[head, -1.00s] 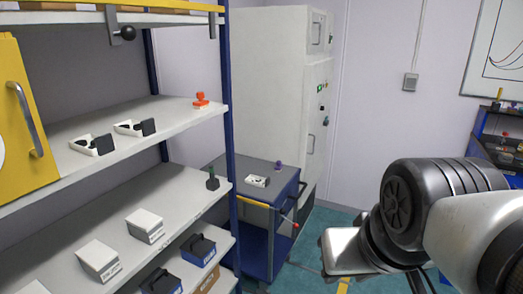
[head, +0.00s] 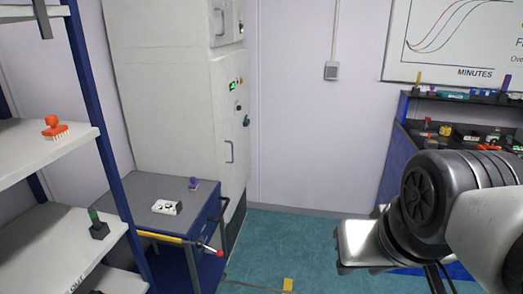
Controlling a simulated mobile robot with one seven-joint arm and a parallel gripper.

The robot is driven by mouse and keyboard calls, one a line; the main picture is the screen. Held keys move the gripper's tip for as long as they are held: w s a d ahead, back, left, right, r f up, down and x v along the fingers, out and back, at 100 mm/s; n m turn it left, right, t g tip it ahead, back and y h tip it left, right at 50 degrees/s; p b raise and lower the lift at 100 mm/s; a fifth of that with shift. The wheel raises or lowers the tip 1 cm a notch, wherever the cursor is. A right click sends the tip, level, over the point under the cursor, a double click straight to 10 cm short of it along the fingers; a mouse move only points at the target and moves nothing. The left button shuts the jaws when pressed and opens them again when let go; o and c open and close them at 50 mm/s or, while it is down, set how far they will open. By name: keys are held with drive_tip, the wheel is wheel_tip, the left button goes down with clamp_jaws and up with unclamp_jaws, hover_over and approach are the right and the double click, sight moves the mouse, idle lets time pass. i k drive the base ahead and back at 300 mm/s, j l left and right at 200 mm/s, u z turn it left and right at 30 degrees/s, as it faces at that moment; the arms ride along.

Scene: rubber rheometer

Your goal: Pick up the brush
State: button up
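An orange brush (head: 55,127) with pale bristles facing down stands on the white shelf board at the left, near its right end. It is upright, and nothing touches it from above. My arm reaches in from the right edge of the head view, far from the brush. The fingers of my gripper do not show, so whether it is open or shut is hidden.
A blue cart (head: 149,185) carries a white item (head: 167,207) and a purple item (head: 193,184). A green-topped object (head: 97,225) stands on the lower shelf. A tall grey cabinet (head: 165,90) is behind. A cluttered workbench (head: 397,160) is right. Teal floor (head: 290,232) is open between.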

sight(194, 185)
drive_tip(key=i+l+z, duration=0.2)
drive_tip(key=i, duration=0.45)
drive_tip(key=i+l+z, duration=0.2)
drive_tip(key=i, duration=0.5)
drive_tip(key=i+u, duration=0.7)
drive_tip(key=i+l+u, duration=0.2)
drive_tip(key=i+u, duration=0.45)
drive_tip(key=u, duration=0.2)
drive_tip(key=i+l+u, duration=0.15)
drive_tip(key=i+u, duration=0.15)
drive_tip(key=u, duration=0.15)
drive_tip(key=i+l+u, duration=0.2)
drive_tip(key=u, duration=0.3)
drive_tip(key=i+l+u, duration=0.6)
drive_tip(key=k+j, duration=0.1)
